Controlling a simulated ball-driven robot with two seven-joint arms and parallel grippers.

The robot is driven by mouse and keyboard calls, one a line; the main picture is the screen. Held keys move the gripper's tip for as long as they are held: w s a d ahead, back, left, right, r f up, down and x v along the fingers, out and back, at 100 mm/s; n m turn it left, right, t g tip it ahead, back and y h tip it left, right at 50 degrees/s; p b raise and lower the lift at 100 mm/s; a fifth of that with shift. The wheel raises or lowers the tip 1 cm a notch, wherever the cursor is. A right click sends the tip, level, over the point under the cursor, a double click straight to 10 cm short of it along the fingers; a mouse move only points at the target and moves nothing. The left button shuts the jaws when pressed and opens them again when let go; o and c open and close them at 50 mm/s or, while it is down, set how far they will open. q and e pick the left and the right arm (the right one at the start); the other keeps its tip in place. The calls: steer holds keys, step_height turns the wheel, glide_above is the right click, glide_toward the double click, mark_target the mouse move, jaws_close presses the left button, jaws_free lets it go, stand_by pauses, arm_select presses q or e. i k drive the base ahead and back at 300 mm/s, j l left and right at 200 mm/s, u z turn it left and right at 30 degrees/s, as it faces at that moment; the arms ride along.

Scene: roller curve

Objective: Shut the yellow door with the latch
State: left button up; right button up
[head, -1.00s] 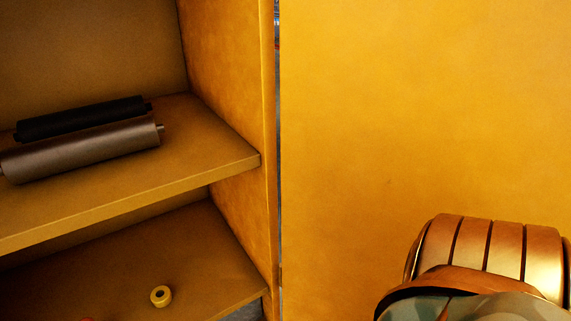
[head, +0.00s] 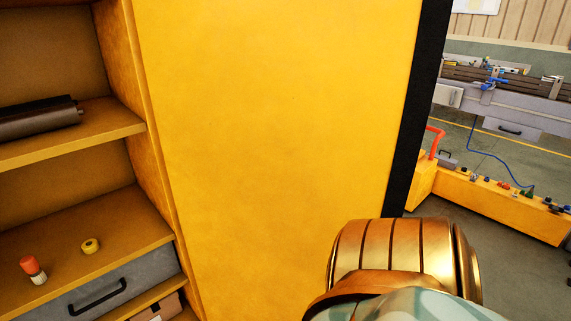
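The yellow door (head: 270,120) stands open, its broad face filling the middle of the head view. A black strip (head: 424,95) runs along its right edge. The open yellow cabinet is to its left, with its shelf (head: 75,135) showing. No latch can be made out. A gold, ribbed part of my own arm (head: 392,255) is at the bottom, in front of the door's lower right part; I cannot tell whether it touches the door. Neither gripper shows.
Dark rollers (head: 38,118) lie on the upper shelf. Right of the door are open grey floor, a low yellow unit (head: 500,205) and a workbench (head: 510,95).

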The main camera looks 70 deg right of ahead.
mark_target(281, 124)
steer(key=k+l+u, duration=0.15)
steer(key=k+l, duration=0.2)
steer(key=k, duration=0.15)
steer(key=k+l+u, duration=0.15)
steer(key=k+l, duration=0.15)
steer(key=k, duration=0.2)
